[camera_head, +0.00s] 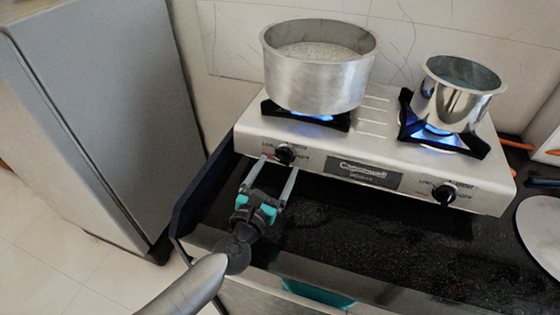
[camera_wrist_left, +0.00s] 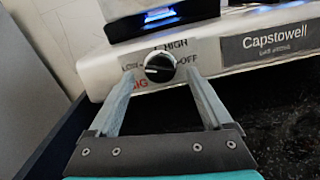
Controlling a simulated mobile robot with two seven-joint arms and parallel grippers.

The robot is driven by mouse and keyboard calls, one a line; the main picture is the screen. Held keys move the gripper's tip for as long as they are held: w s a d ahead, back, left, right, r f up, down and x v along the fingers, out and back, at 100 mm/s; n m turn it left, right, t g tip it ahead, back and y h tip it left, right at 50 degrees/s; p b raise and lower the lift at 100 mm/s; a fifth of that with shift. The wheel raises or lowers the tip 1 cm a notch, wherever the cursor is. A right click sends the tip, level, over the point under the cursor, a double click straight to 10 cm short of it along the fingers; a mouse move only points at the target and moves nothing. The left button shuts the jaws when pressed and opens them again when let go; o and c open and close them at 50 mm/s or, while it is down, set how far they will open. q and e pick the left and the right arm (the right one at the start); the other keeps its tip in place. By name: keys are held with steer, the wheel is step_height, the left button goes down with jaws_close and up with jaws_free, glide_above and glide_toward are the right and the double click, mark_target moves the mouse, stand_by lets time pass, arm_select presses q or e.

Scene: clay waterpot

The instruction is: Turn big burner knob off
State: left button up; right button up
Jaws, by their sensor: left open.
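The big burner knob (camera_head: 286,154) is a round black knob on the left front of the silver stove (camera_head: 316,150). In the left wrist view the knob (camera_wrist_left: 158,68) has a roughly level white mark, with LOW at its left, HIGH above, OFF at its right and red BIG lettering below. My left gripper (camera_head: 279,166) is open, with its two long fingers pointing at the stove front. In the left wrist view the fingertips (camera_wrist_left: 161,75) lie on either side of the knob; contact cannot be told. Blue flame (camera_head: 318,117) burns at the big burner. My right gripper is not in view.
A large pot (camera_head: 315,82) stands on the left burner, and a smaller pot (camera_head: 452,100) stands on the lit right burner. A second knob (camera_head: 444,194) is at the right front. The black counter (camera_head: 350,235) before the stove is clear. A grey cabinet (camera_head: 85,110) stands left.

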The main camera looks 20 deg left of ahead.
mark_target(283, 157)
arm_select(q)
steer(key=shift+w+d, duration=0.1)
steer(key=shift+w, duration=1.25)
steer(key=shift+c, duration=1.3)
jaws_close()
